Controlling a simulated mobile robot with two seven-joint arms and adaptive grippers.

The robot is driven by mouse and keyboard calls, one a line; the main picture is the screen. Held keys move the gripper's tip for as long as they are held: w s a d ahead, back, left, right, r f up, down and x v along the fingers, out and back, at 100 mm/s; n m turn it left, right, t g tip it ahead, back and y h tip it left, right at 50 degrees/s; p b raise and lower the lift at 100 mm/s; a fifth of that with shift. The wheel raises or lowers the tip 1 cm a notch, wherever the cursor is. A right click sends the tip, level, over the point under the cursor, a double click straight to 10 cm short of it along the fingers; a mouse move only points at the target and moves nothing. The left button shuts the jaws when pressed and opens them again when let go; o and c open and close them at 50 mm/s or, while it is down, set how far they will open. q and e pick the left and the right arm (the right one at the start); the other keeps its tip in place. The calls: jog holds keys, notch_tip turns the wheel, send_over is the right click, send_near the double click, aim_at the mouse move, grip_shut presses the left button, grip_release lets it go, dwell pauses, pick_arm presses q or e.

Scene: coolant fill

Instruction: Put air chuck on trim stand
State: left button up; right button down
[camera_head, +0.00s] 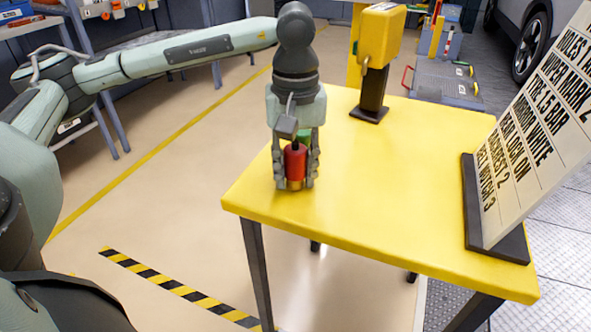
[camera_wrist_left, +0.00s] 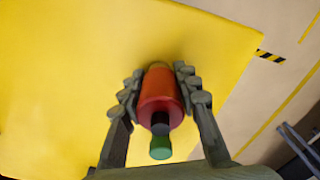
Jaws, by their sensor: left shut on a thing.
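A red cylinder with a brass-coloured lower end and a green part at its top, which I take for the air chuck (camera_head: 294,163), is between the fingers of my left gripper (camera_head: 295,182). The gripper points down, shut on it, near the left edge of the yellow table. The red body (camera_wrist_left: 160,98) and green end (camera_wrist_left: 160,147) also show between the fingers (camera_wrist_left: 158,75) in the left wrist view. I cannot tell whether its lower end touches the table. A yellow block on a black post and base (camera_head: 374,95), possibly the trim stand, stands at the table's back. My right gripper is not in view.
The yellow table (camera_head: 390,190) has a clear middle. A large lettered sign (camera_head: 535,130) on a dark base (camera_head: 497,240) stands at its right edge. A grey case (camera_head: 445,88) is behind the table. Open floor lies to the left.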

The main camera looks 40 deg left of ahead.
pick_arm(q)
jog(key=shift+f, duration=0.15)
jog(key=o, duration=1)
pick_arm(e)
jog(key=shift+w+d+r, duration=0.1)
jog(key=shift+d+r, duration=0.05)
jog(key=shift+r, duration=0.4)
